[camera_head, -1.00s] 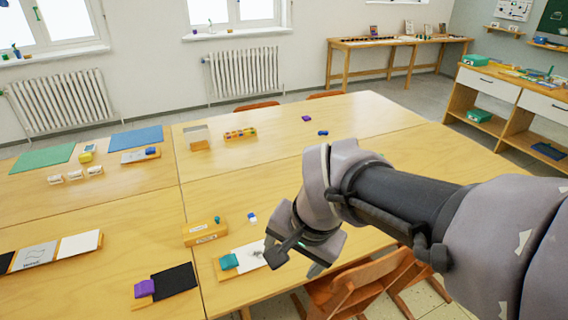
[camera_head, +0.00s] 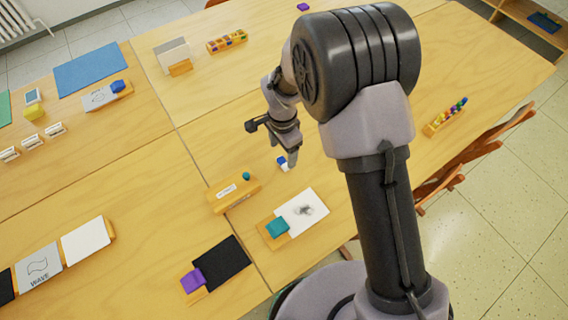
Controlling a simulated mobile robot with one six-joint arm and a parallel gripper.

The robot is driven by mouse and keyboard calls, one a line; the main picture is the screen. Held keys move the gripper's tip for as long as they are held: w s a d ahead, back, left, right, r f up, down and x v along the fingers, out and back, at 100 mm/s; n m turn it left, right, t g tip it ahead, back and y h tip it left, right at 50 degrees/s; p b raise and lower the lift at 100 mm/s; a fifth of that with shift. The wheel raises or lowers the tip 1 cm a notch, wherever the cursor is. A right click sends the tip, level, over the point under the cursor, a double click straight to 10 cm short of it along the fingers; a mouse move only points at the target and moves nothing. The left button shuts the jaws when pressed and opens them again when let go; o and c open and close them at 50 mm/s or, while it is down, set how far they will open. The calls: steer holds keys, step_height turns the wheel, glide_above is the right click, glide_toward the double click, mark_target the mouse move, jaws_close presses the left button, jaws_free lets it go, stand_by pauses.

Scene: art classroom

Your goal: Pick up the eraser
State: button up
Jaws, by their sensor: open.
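A small blue-and-white block (camera_head: 283,164), which looks like the eraser, lies on the light wooden table (camera_head: 330,190) right of the middle seam. My gripper (camera_head: 285,157) points down beside and just above it, with a fingertip overlapping its right side in the picture. The gripper is open. I cannot tell whether the finger touches the block, and part of the far finger is hidden.
A wooden holder with a small teal piece (camera_head: 234,192) stands left of the block. A teal block (camera_head: 277,228) with a white card (camera_head: 303,211) lies in front. A purple block (camera_head: 193,280) and black card (camera_head: 221,262) lie nearer. A rack of colored pieces (camera_head: 446,117) stands right.

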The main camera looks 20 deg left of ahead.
mark_target(283, 162)
step_height(283, 162, down, 6)
steer(key=b, duration=0.3)
steer(key=shift+w+f, duration=0.1)
steer(key=shift+w, duration=0.05)
steer(key=c, duration=1.4)
steer(key=shift+r, duration=0.2)
step_height(283, 162, up, 4)
steer(key=p, duration=0.2)
steer(key=shift+p, duration=0.35)
steer(key=s+d, duration=0.3)
steer(key=d, duration=0.1)
steer(key=s+d+p, duration=0.1)
steer(key=s+d, duration=0.3)
steer(key=s+d+r+p, duration=0.1)
steer(key=s+d, duration=0.2)
steer(key=d, duration=0.1)
steer(key=shift+s+d, duration=0.1)
steer(key=shift+s, duration=0.1)
